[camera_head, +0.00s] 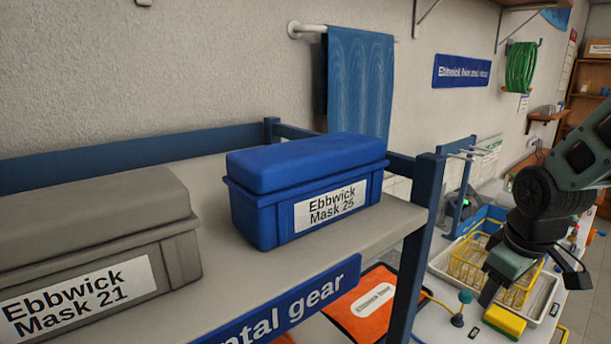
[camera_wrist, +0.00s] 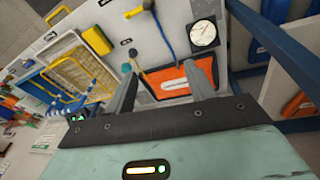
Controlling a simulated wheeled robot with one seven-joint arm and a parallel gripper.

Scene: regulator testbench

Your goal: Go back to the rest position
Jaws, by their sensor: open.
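My gripper (camera_head: 532,280) is at the right of the head view, held over the white bench with its fingers apart. In the wrist view my gripper (camera_wrist: 163,90) shows two spread fingers with nothing between them. Beyond them lies an orange pouch (camera_wrist: 165,80) with a white label. The same pouch (camera_head: 352,318) shows below the shelf in the head view. My gripper appears apart from everything around it, though its height above the bench is hard to tell.
A blue box marked Ebbwick Mask 25 (camera_head: 250,212) and a grey box marked Mask 21 (camera_head: 185,250) stand on the shelf (camera_head: 225,275). A yellow wire basket (camera_head: 462,266), a yellow sponge (camera_head: 505,320) and a round gauge (camera_wrist: 203,35) are on or near the bench. A blue post (camera_head: 418,245) stands left of my arm.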

